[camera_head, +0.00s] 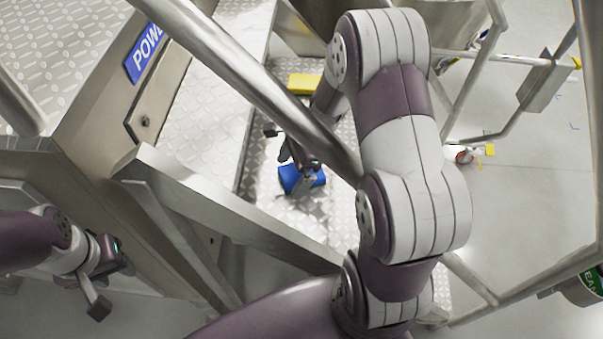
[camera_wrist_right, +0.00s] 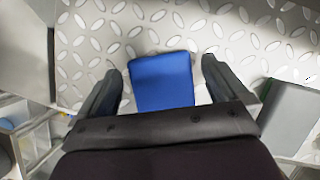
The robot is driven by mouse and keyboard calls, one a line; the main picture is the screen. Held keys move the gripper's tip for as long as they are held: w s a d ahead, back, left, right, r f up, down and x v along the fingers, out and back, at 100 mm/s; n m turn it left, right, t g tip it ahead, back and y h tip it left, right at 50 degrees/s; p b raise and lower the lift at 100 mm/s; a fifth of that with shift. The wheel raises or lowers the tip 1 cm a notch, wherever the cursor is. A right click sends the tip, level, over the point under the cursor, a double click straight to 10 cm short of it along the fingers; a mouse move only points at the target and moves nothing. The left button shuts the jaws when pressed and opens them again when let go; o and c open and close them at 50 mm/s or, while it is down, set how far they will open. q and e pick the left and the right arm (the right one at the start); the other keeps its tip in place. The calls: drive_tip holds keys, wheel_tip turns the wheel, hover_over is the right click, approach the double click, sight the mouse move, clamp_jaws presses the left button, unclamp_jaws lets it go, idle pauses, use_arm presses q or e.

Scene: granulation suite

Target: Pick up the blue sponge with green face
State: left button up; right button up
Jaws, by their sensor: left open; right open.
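The blue sponge (camera_head: 288,178) lies on the diamond-plate metal platform in the head view, partly covered by my right gripper (camera_head: 298,172). In the right wrist view the sponge (camera_wrist_right: 162,82) shows a plain blue face; no green face is visible. It sits between the two spread fingers of my right gripper (camera_wrist_right: 161,70), with a gap on each side. The gripper is open, and its base hides the sponge's near end. My left gripper (camera_head: 112,284) is open and empty at the lower left, far from the sponge.
A metal handrail (camera_head: 265,95) runs diagonally close to my right arm. A yellow block (camera_head: 304,83) lies farther back on the platform (camera_head: 205,120). A steel panel with a blue sign (camera_head: 147,52) stands at upper left. In the wrist view a grey box (camera_wrist_right: 290,115) is at right.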

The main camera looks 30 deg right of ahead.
drive_tip(key=shift+f, duration=0.15)
drive_tip(key=c, duration=1.1)
wheel_tip(320, 180, up, 13)
drive_tip(key=p, duration=0.2)
wheel_tip(320, 180, up, 6)
drive_tip(key=p, duration=0.4)
hover_over(292, 174)
drive_tip(key=f+n+g, duration=0.1)
drive_tip(key=f+n, duration=0.2)
drive_tip(key=f, duration=0.2)
drive_tip(key=w+a+f+n+g, duration=0.1)
drive_tip(key=f+n, duration=0.2)
drive_tip(key=f, duration=0.2)
drive_tip(key=w+f+n+g+p, duration=0.1)
drive_tip(key=f+n, duration=0.2)
drive_tip(key=f, duration=0.2)
drive_tip(key=shift+a+h, duration=0.4)
drive_tip(key=shift+a+f, duration=0.1)
drive_tip(key=shift+f, duration=0.3)
drive_tip(key=shift+s+n, duration=0.15)
drive_tip(key=shift+n, duration=0.15)
